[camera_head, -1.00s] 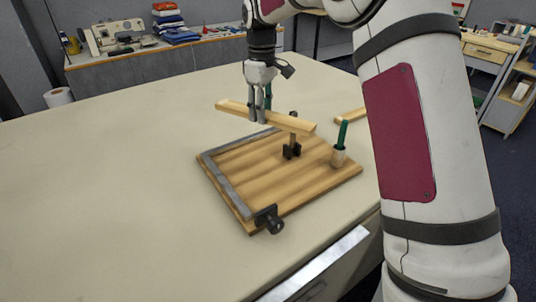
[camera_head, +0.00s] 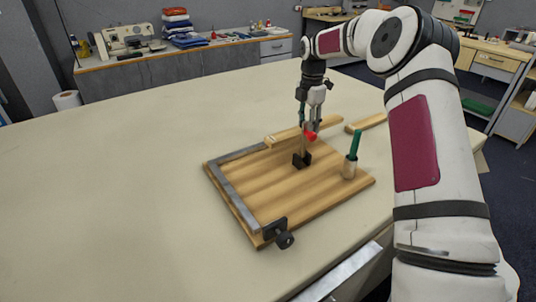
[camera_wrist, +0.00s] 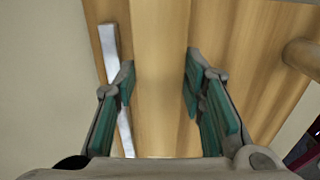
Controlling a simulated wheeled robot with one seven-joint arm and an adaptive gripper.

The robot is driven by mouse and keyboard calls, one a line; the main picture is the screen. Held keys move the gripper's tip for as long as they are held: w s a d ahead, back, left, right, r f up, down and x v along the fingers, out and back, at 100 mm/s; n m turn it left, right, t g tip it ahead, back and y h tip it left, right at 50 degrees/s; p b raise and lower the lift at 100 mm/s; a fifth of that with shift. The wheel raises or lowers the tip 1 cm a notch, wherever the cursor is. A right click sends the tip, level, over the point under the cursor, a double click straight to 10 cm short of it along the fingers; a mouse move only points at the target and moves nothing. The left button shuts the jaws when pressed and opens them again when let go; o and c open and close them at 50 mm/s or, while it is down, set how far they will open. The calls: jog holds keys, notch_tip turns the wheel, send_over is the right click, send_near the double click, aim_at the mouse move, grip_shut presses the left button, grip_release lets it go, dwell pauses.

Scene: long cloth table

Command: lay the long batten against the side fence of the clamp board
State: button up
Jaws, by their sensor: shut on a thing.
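The long pale wooden batten (camera_head: 284,136) is held in my gripper (camera_head: 309,127) over the back edge of the clamp board (camera_head: 262,178). In the wrist view the batten (camera_wrist: 160,40) runs lengthwise between the fingers of my gripper (camera_wrist: 158,82). The grey metal fence has a left bar (camera_head: 235,195) and a back bar (camera_head: 240,153), partly hidden behind the batten. The batten runs about along the back bar. In the wrist view a metal bar (camera_wrist: 111,45) lies left of the batten, slightly slanted to it. I cannot tell whether they touch.
A black clamp block (camera_head: 302,160) stands on the board, with a red part (camera_head: 310,136) near my fingers. A green-handled tool (camera_head: 355,145) stands in a pale holder (camera_head: 349,168) at the right. Another batten (camera_head: 366,122) lies behind. A black clamp (camera_head: 276,232) sits at the front corner.

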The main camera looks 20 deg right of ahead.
aim_at(274, 140)
jog(key=s+a+p, duration=0.1)
jog(key=a, duration=0.3)
jog(key=s+a, duration=0.2)
jog(key=a, duration=0.2)
jog(key=s+a+f+p, duration=0.1)
jog(key=a, duration=0.3)
jog(key=shift+s+a+p, duration=0.3)
jog(key=shift+a+p, duration=0.05)
jog(key=shift+s+a+f+p, duration=0.1)
jog(key=shift+a+f+p, duration=0.15)
jog(key=shift+f, duration=0.7)
jog(key=shift+s+a+f+p, duration=0.1)
jog(key=shift+a+f+p, duration=0.1)
jog(key=shift+f, duration=0.7)
jog(key=shift+f, duration=0.1)
jog(key=o, duration=1.3)
jog(key=shift+c, duration=0.2)
